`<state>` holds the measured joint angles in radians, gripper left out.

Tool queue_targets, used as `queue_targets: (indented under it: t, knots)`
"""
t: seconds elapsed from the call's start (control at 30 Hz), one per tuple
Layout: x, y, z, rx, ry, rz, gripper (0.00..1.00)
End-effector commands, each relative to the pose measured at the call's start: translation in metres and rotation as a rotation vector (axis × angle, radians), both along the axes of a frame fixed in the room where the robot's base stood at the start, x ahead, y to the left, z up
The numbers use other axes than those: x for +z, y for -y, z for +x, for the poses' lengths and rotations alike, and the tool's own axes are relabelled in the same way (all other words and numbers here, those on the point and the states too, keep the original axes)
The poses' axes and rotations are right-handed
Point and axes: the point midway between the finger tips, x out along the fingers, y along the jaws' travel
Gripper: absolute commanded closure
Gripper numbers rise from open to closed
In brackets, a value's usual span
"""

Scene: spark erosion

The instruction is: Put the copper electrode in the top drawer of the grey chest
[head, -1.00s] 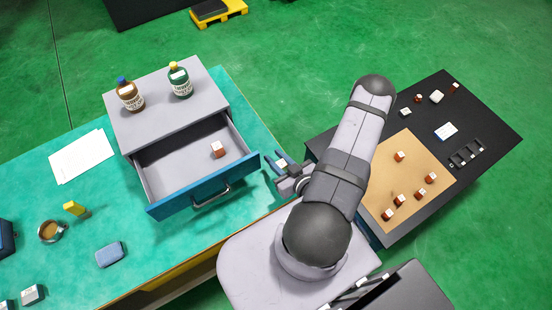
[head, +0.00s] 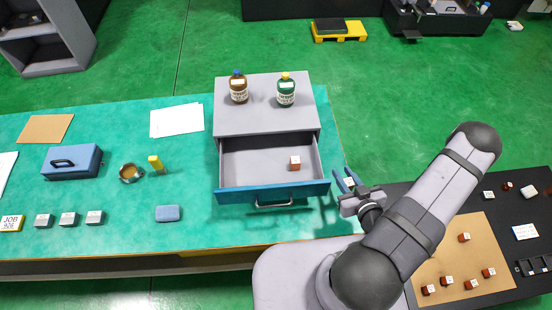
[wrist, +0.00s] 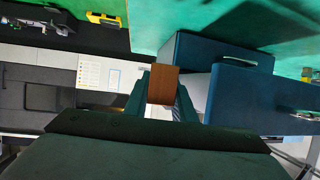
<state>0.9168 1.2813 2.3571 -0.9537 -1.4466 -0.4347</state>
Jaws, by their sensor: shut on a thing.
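My gripper (head: 347,182) is shut on a copper electrode (wrist: 163,84), a brown block between the fingertips in the wrist view. In the head view the gripper is just right of the open drawer's front corner, outside the drawer; the held block is barely visible there. The grey chest (head: 262,105) stands on the teal bench. Its top drawer (head: 250,170), with a blue front, is pulled open. Another copper block with a white top (head: 295,163) lies inside, toward the right. Blue drawer fronts (wrist: 262,97) show right of the held block in the wrist view.
Brown (head: 239,90) and green (head: 286,91) bottles stand on the chest. Several copper blocks sit on a tan mat (head: 450,262) on the black table at right. The drawer's left and middle floor is clear. A blue-grey block (head: 168,213) lies left of the drawer.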

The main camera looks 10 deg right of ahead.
Motion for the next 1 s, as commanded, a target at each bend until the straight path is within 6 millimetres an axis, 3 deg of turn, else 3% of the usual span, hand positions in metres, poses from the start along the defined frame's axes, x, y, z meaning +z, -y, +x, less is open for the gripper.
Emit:
queue_targets:
  t: [0.2,0.43,0.77,0.9,1.0]
  knots:
    - [0.035,-0.013,0.049,0.187,0.01,-0.012,1.0]
    - [0.07,-0.031,0.092,0.347,0.009,-0.01,1.0]
    - [0.093,-0.123,0.089,0.636,0.006,-0.006,1.0]
    - [0.107,-0.179,0.076,0.816,0.007,-0.006,1.0]
    - [0.113,-0.215,0.081,0.876,0.007,-0.003,1.0]
